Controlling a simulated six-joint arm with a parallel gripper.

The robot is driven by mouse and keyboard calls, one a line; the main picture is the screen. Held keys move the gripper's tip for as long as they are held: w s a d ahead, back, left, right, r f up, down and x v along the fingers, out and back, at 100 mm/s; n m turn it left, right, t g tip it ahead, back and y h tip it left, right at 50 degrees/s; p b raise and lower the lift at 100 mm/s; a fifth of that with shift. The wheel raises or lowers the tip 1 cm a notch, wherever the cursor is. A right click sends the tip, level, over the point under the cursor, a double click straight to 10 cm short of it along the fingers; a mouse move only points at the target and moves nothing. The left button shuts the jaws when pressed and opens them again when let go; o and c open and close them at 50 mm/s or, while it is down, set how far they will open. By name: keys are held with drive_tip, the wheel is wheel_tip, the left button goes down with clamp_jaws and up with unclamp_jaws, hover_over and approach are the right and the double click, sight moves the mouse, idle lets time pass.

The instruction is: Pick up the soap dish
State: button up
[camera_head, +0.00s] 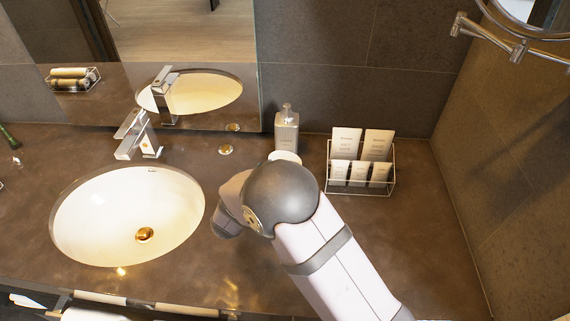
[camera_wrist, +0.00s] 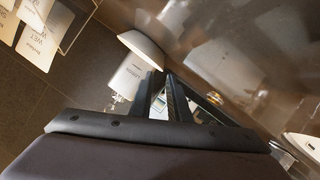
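The white, rounded soap dish (camera_head: 285,156) shows in the head view as a pale rim just behind my arm, in front of the soap dispenser; most of it is hidden. In the wrist view the soap dish (camera_wrist: 142,48) shows more fully as a smooth white shape on the counter. My gripper (camera_wrist: 163,76) has dark fingers reaching toward the dish and close to its edge in that picture. The fingers look empty, and whether they touch the dish is unclear. In the head view my arm hides the fingers.
A soap dispenser (camera_head: 287,130) stands close behind the dish. A wire rack (camera_head: 361,189) of toiletry packets is to its right. The sink (camera_head: 127,216) and a chrome faucet (camera_head: 136,136) are to the left, with a mirror (camera_head: 185,60) behind. The right counter is clear.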

drive_tip(key=shift+p+x, duration=0.95)
drive_tip(key=shift+x, duration=1.95)
clamp_jaws()
